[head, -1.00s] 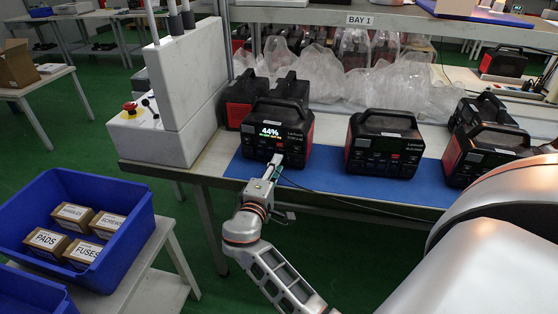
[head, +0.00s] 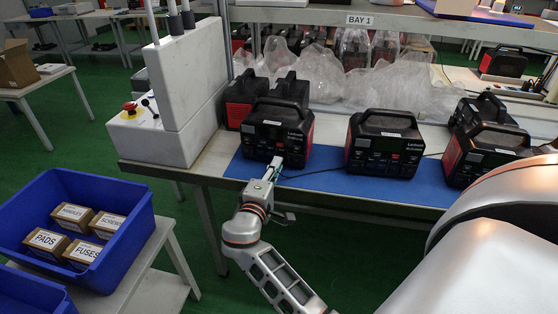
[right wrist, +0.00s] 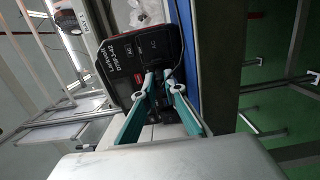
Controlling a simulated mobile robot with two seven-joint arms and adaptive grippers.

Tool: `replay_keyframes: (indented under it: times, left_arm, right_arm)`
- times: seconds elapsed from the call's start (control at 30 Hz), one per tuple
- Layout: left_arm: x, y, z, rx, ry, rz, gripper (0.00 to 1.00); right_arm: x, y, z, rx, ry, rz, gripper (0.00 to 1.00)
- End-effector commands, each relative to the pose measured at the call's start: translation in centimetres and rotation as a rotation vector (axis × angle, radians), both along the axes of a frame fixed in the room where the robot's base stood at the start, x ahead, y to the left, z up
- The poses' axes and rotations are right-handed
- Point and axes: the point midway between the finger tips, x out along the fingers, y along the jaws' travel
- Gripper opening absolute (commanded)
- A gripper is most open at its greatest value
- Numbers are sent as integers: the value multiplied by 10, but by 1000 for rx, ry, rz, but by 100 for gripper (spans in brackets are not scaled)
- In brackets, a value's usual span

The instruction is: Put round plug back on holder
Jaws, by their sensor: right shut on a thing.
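My right gripper (head: 276,164) is in front of the left black-and-red power station (head: 273,140), at the lower part of its front face. The right wrist view shows its two teal fingers (right wrist: 161,80) close together at the tips, in front of the same station (right wrist: 138,52). They are shut on the round plug, which is small, dark and mostly hidden between the tips. A thin dark cable runs right from there. I cannot tell whether the plug touches the socket. The station's display is dark. I cannot make out the holder. My left gripper is not in view.
More power stations stand right (head: 384,145) and far right (head: 488,150) on the blue mat (head: 330,181). A white cabinet with a red button (head: 130,107) stands left. Blue bin (head: 130,240) with small boxes is at lower left. Clear plastic bags (head: 400,90) lie behind.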

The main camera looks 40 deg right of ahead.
Motion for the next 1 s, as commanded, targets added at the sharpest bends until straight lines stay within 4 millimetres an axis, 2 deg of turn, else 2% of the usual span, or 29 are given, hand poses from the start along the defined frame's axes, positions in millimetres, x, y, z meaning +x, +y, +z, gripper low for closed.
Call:
replay_keyframes:
  times: [1.0]
  left_arm:
    - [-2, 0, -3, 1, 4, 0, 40]
  right_arm:
    - [-19, 26, 0, 0, 0, 1, 0]
